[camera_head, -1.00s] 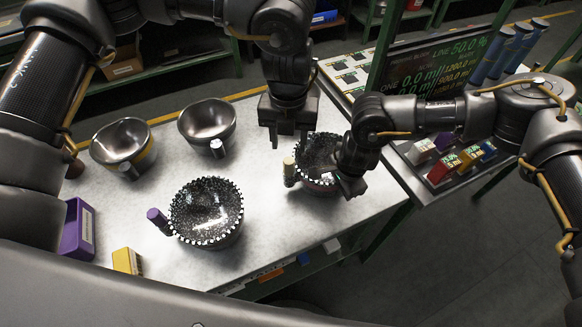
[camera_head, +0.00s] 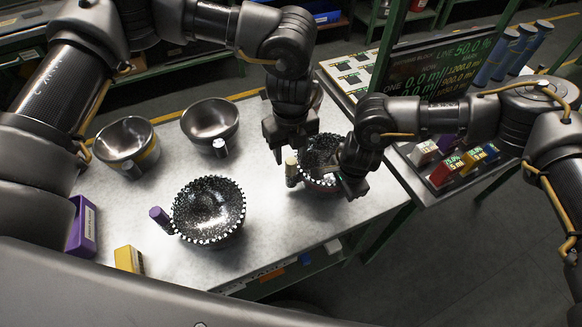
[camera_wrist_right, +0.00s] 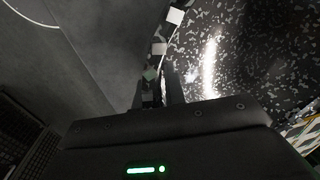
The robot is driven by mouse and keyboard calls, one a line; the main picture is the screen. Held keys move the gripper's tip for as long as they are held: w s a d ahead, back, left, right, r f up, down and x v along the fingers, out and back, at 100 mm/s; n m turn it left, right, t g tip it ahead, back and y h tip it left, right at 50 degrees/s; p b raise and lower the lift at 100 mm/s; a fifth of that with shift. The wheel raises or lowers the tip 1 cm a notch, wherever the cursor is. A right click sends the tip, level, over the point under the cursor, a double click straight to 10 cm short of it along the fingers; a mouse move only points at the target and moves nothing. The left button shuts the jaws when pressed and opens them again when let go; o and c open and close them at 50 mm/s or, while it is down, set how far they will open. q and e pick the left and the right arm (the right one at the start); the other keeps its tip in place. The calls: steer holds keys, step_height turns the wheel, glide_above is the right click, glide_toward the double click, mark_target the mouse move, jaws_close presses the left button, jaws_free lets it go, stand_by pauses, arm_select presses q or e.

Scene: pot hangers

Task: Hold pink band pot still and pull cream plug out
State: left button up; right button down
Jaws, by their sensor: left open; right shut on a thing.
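The pot (camera_head: 318,152) with the cream plug stands at the right end of the table, dark and speckled inside with a white-chequered rim. Its pink band shows only faintly below the rim. The cream plug (camera_head: 291,168) sticks up at the pot's left side. My right gripper (camera_head: 352,184) is shut on the pot's rim at its right side; the right wrist view shows its fingers on the chequered rim, beside the speckled inside of the pot (camera_wrist_right: 245,60).
A second speckled pot (camera_head: 208,212) with a purple plug (camera_head: 159,215) stands front left. A purple bin (camera_head: 82,228) and a yellow block (camera_head: 129,260) are at the left. The middle of the table is clear.

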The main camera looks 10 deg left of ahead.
mark_target(291, 160)
arm_select(q)
steer(key=shift+f, duration=2.5)
arm_select(e)
steer(key=shift+s, duration=0.1)
arm_select(q)
steer(key=shift+s+a, duration=0.1)
steer(key=shift+s, duration=0.05)
jaws_close()
steer(key=shift+r, duration=0.95)
steer(key=shift+r, duration=2.6)
arm_select(e)
steer(key=c, duration=1.4)
jaws_free()
